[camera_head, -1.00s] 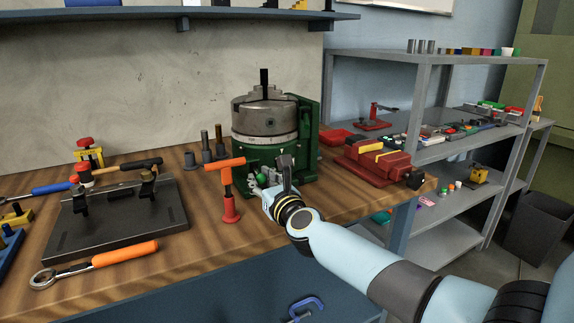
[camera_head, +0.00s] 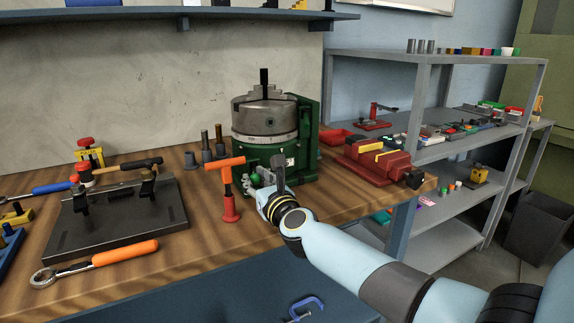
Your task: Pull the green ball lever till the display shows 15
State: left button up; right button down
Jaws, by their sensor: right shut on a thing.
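The green machine (camera_head: 300,150) with a round metal chuck (camera_head: 265,118) on top stands on the wooden bench. The lever's green ball (camera_head: 256,178) shows low at its front. My right gripper (camera_head: 261,183) is at the ball, shut on the lever's ball end. The gripper partly hides the ball, and the lever's rod is hard to make out. A small pale plate (camera_head: 290,162), perhaps the display, is on the machine's front. It is too small to read. My left gripper is out of view.
An orange T-handle tool (camera_head: 226,175) on a red base stands just left of my right gripper. A red vise (camera_head: 375,163) is to the right. A dark plate fixture (camera_head: 117,215) and an orange-handled wrench (camera_head: 95,262) lie at left.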

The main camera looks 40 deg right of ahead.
jog(key=c, duration=1.2)
grip_release()
jog(key=shift+s+a+f, duration=0.1)
jog(key=shift+a+f, duration=0.05)
jog(key=shift+f, duration=0.1)
jog(key=shift+o, duration=0.8)
jog(key=shift+r, duration=0.15)
jog(key=shift+p+v, duration=0.6)
jog(key=shift+v, duration=2.75)
jog(key=shift+r, duration=0.15)
